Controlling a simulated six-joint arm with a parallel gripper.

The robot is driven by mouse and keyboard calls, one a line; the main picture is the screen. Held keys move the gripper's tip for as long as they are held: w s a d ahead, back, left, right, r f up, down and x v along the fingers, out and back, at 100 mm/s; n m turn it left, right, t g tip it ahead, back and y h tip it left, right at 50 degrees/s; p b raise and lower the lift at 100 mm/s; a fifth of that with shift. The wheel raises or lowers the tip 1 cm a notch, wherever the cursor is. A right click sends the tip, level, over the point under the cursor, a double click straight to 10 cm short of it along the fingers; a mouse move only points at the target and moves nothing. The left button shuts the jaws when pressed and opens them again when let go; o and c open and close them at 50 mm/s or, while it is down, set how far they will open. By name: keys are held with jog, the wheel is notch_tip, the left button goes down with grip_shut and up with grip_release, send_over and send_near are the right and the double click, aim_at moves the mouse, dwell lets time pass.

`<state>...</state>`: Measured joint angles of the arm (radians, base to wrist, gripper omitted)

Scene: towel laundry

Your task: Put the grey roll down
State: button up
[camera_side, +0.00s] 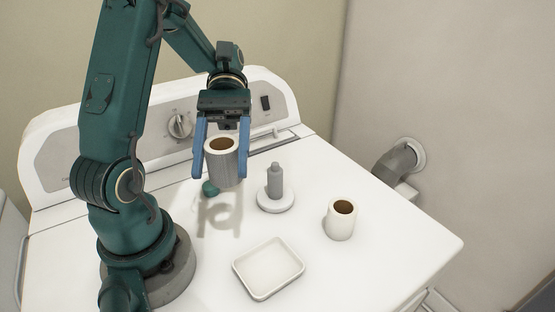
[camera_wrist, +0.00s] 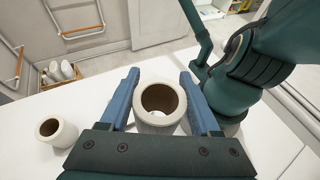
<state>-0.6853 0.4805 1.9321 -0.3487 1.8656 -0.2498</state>
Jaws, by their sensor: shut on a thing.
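The grey roll (camera_side: 226,168) is held upright between the two blue fingers of my gripper (camera_side: 222,160) in the side view. It hangs above the white machine top, and its shadow falls on the top below it. In the wrist view the roll (camera_wrist: 147,117) sits between the blue fingers of my gripper (camera_wrist: 158,95), with its brown hollow core facing the camera. My gripper is shut on it.
A white roll (camera_side: 340,222) stands to the right on the machine top (camera_side: 390,250). A grey bottle-like post on a round white base (camera_side: 276,203) stands near the middle. An empty shallow white tray (camera_side: 268,268) lies in front. A small teal thing (camera_side: 210,188) lies behind the roll's shadow.

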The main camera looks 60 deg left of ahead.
jog(key=w+a+r+n+t+h, duration=0.1)
jog(key=w+r+n+t+h, duration=0.15)
jog(key=w+n+t, duration=0.2)
send_over(274, 283)
jog(key=shift+m+y, duration=0.25)
jog(key=shift+y, duration=0.2)
notch_tip(274, 283, down, 12)
jog(key=shift+r, duration=0.15)
jog(key=shift+f, duration=2.05)
jog(key=o, duration=1.3)
jog(key=shift+o, duration=0.2)
